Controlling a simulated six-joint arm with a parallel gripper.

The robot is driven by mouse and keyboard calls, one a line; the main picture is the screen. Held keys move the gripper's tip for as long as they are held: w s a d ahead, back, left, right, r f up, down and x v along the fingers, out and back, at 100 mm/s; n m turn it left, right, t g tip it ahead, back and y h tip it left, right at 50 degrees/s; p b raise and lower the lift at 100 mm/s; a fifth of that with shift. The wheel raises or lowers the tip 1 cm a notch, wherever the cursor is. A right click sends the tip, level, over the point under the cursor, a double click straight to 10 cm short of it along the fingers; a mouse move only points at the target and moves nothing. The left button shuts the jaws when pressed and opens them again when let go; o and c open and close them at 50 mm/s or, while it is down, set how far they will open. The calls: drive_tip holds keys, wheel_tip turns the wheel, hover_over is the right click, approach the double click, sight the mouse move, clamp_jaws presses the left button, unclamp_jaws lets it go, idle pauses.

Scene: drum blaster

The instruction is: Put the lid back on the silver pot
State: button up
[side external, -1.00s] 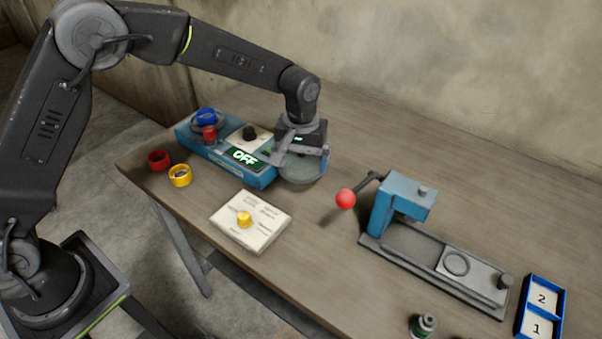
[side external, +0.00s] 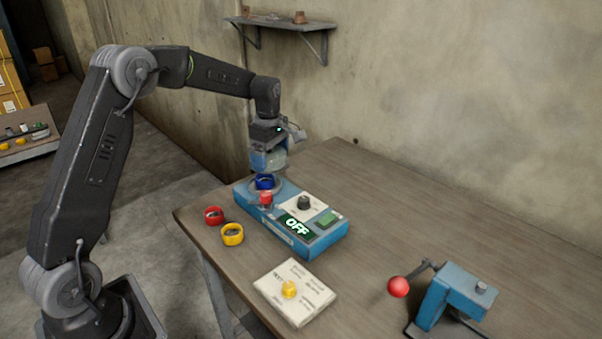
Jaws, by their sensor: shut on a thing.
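My gripper (side external: 268,150) is shut on a clear, rounded cover (side external: 274,160), which looks like the lid. It holds the cover over the left end of the blue machine (side external: 290,227). Just below is a blue ring-shaped piece (side external: 264,181) in a round, greyish seat (side external: 279,187), which may be the pot. The cover appears just above the blue piece; I cannot tell whether they touch. No other silver pot is clearly visible.
A white box (side external: 295,292) and a red-knobbed blue press (side external: 455,298) stand in front. The table's back is clear.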

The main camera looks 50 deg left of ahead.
drive_tip(key=shift+s+a+r+n, duration=0.15)
drive_tip(key=shift+a+n, duration=0.1)
drive_tip(key=shift+a, duration=0.2)
drive_tip(key=shift+s+a+n, duration=0.1)
drive_tip(key=shift+a+n, duration=0.15)
drive_tip(key=shift+a, duration=0.2)
drive_tip(key=shift+a+f, duration=0.1)
drive_tip(key=shift+f, duration=3.1)
drive_tip(key=shift+f, duration=0.15)
drive_tip(key=o, duration=0.6)
drive_tip(key=shift+r, duration=3.5)
